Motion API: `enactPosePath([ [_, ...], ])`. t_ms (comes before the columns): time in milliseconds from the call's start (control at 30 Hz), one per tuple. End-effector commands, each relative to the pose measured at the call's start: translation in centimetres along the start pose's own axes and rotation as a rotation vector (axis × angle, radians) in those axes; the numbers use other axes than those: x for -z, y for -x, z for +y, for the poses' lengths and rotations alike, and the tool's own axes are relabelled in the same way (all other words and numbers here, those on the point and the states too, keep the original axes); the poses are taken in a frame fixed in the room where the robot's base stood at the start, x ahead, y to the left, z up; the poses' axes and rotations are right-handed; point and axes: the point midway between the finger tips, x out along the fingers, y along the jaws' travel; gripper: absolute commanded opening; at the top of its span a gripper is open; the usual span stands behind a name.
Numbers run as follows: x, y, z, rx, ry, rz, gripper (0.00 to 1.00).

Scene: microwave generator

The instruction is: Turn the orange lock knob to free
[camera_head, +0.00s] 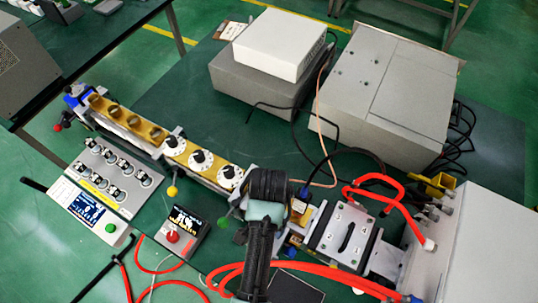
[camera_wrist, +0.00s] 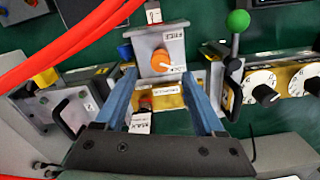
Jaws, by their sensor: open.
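In the wrist view, the orange lock knob (camera_wrist: 162,60) sits on the face of a grey block (camera_wrist: 158,40) with a white printed label. A pale mark on the knob points to the right. My gripper (camera_wrist: 161,75) is open, with one blue finger on each side of the knob. Gaps show between the fingers and the knob, and nothing is held. Below the block, a yellow labelled part (camera_wrist: 170,97) shows between the fingers. In the head view, my dark wrist (camera_head: 268,188) hangs over this part of the bench and hides the knob.
Red hoses (camera_wrist: 75,42) run close by on the left of the wrist view. A green ball lever (camera_wrist: 238,21) and white dials (camera_wrist: 263,85) stand to the right. Grey boxes (camera_head: 385,95) stand behind in the head view. A control panel (camera_head: 108,180) lies to the left.

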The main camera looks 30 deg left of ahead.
Motion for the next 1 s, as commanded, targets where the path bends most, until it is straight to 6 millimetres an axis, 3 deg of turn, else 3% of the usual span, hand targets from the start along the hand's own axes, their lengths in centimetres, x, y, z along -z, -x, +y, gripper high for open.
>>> enactPosePath([
  [100, 0.0, -2.3, 0.0, -0.002, 0.001, -0.002, 0.71],
  [300, 0.0, -5.1, 0.0, 0.0, 0.001, 0.0, 0.71],
  [767, 0.1, -6.3, 0.0, 0.002, 0.001, 0.003, 0.71],
  [1000, 0.1, -6.3, 0.0, 0.002, 0.001, 0.003, 0.31],
])
